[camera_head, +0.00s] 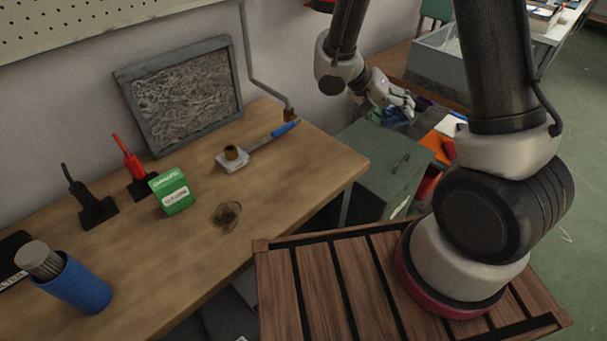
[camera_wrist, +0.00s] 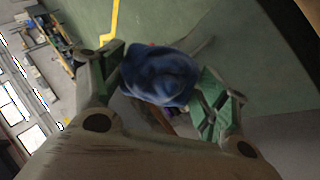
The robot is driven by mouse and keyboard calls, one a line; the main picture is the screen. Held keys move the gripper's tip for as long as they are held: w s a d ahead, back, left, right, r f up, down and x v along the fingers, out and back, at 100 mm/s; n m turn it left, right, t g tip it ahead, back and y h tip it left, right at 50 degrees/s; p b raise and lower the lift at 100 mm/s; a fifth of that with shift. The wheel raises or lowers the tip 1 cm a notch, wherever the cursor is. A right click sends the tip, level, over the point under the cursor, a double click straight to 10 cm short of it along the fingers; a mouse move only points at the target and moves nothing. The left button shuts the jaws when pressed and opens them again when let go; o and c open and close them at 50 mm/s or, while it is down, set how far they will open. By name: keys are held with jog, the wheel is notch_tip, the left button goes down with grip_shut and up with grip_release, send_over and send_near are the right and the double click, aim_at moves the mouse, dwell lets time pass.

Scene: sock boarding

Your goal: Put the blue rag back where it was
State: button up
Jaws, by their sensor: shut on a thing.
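The blue rag (camera_wrist: 158,76) is a bunched dark blue bundle between the two fingers of my gripper (camera_wrist: 165,72) in the wrist view. My gripper is shut on it. In the head view my gripper (camera_head: 395,102) is at the upper right, beyond the workbench's right end and over a cluttered area behind the green metal box. There the rag is small and mostly hidden by the fingers. I cannot tell in the head view how far the rag is above the things below it.
The wooden workbench (camera_head: 285,175) holds a green carton (camera_head: 173,192), a blue cup (camera_head: 78,287), and a blue-handled tool (camera_head: 284,129). A green metal box (camera_head: 378,165) stands at its right end. Orange and white items (camera_head: 440,142) lie near my gripper. A grey bin (camera_head: 440,58) stands behind.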

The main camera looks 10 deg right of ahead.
jog(key=s+a+y, duration=0.1)
jog(key=s, duration=0.1)
jog(key=s+a+m+g+y, duration=0.1)
jog(key=y, duration=0.1)
jog(key=s+a+g+y, duration=0.1)
jog(key=s, duration=0.1)
jog(key=shift+s+a+f+m, duration=0.2)
jog(key=shift+s+a+m, duration=0.05)
jog(key=shift+s+m, duration=0.15)
notch_tip(320, 180, up, 3)
jog(key=m+y, duration=0.3)
jog(key=y, duration=0.6)
send_over(303, 179)
jog(key=d, duration=0.1)
jog(key=f, duration=0.6)
jog(key=w+f, duration=0.1)
jog(key=f, duration=0.2)
jog(key=shift+f, duration=0.35)
jog(key=shift+s, duration=0.1)
jog(key=o, duration=1)
jog(key=shift+o, duration=0.2)
jog(key=shift+d+r, duration=0.1)
jog(key=v, duration=1.2)
